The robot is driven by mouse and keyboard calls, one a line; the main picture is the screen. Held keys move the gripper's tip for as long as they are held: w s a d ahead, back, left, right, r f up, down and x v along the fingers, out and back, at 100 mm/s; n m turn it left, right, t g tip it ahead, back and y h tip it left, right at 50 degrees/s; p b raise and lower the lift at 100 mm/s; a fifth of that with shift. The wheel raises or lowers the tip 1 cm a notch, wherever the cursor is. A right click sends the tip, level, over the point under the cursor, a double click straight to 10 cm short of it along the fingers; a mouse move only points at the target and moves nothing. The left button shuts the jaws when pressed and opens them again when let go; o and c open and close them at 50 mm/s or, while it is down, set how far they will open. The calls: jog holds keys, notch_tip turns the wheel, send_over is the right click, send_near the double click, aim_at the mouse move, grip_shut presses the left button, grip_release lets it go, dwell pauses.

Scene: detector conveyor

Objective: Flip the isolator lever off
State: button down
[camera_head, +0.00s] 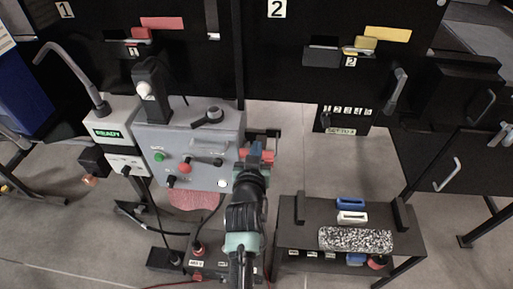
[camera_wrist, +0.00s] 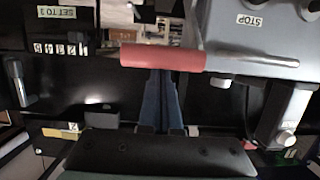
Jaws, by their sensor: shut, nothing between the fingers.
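The isolator lever appears to be the red grip (camera_wrist: 140,56) on a metal rod (camera_wrist: 250,61) beside the grey control box (camera_wrist: 240,30) in the wrist view. In the head view its red end (camera_head: 268,157) shows at the right side of the grey control box (camera_head: 215,140). My gripper (camera_wrist: 163,74) is shut and empty, its blue fingers pointing at the red grip. The fingertips end at the grip's edge, where it partly hides them; I cannot tell whether they touch. In the head view my gripper (camera_head: 254,153) is at the lever and covers part of it.
The box carries a green button (camera_head: 158,156), a red button (camera_head: 184,168) and a dark rotary handle (camera_head: 208,117). A black panel (camera_head: 290,75) stands behind. A dark low table (camera_head: 290,236) with small blocks is at the right. Open floor lies behind that table.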

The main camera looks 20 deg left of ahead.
jog(key=shift+f+b, duration=0.2)
jog(key=shift+b, duration=0.1)
jog(key=shift+s+f+t+b, duration=0.25)
jog(key=shift+s+t+b, duration=0.05)
jog(key=shift+b, duration=0.7)
